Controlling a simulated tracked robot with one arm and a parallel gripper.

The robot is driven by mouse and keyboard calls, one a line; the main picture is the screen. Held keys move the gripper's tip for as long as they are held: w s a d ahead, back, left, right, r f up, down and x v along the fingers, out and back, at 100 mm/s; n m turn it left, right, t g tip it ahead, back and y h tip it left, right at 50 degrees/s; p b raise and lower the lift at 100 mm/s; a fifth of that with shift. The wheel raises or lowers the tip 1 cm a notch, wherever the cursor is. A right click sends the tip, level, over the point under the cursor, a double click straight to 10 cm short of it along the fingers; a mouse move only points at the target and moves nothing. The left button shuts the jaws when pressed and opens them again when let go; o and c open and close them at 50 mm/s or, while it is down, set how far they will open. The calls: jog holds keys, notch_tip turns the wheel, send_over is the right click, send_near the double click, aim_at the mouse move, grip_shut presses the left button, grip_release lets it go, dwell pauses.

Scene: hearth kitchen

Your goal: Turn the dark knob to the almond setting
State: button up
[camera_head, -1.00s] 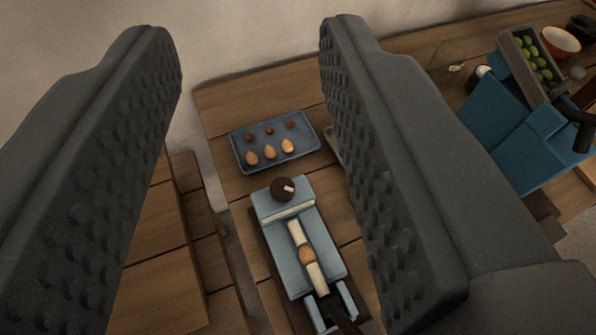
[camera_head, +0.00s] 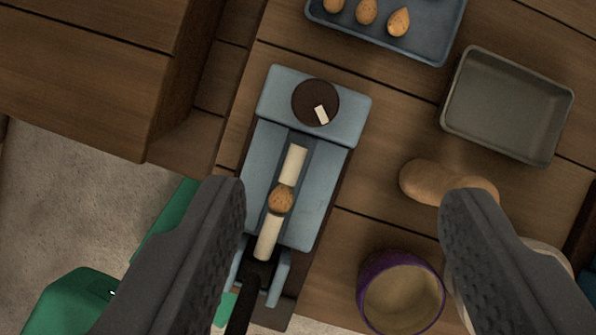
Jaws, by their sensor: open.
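The dark round knob (camera_head: 308,96) sits on the raised back block of a blue-grey device (camera_head: 331,131). A cream pointer mark on the knob points down and slightly right in the picture. Below it, an almond-like nut (camera_head: 281,199) lies in the device's channel between two cream bars. A dark handle (camera_head: 243,305) extends from its lower end. My gripper (camera_head: 345,195) is open, with its fingers apart on either side of the device's lower part. The knob lies beyond the fingertips and nothing touches it. I see no readable setting marks around the knob.
A blue tray (camera_head: 437,45) with several nuts is at the top. An empty grey tray (camera_head: 508,107) stands right. A brown rounded object (camera_head: 430,181) and a purple-rimmed bowl (camera_head: 400,292) lie near the right finger. Green objects (camera_head: 70,300) are lower left.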

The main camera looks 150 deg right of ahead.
aim_at(313, 105)
jog(key=shift+n+g, duration=0.4)
jog(key=shift+g, duration=0.2)
jog(key=x, duration=0.5)
jog(key=b+x, duration=0.1)
jog(key=x, duration=0.4)
jog(key=b+x, duration=0.1)
jog(key=x, duration=0.4)
jog(key=shift+s+f, duration=0.25)
jog(key=shift+s, duration=0.05)
jog(key=shift+y, duration=0.3)
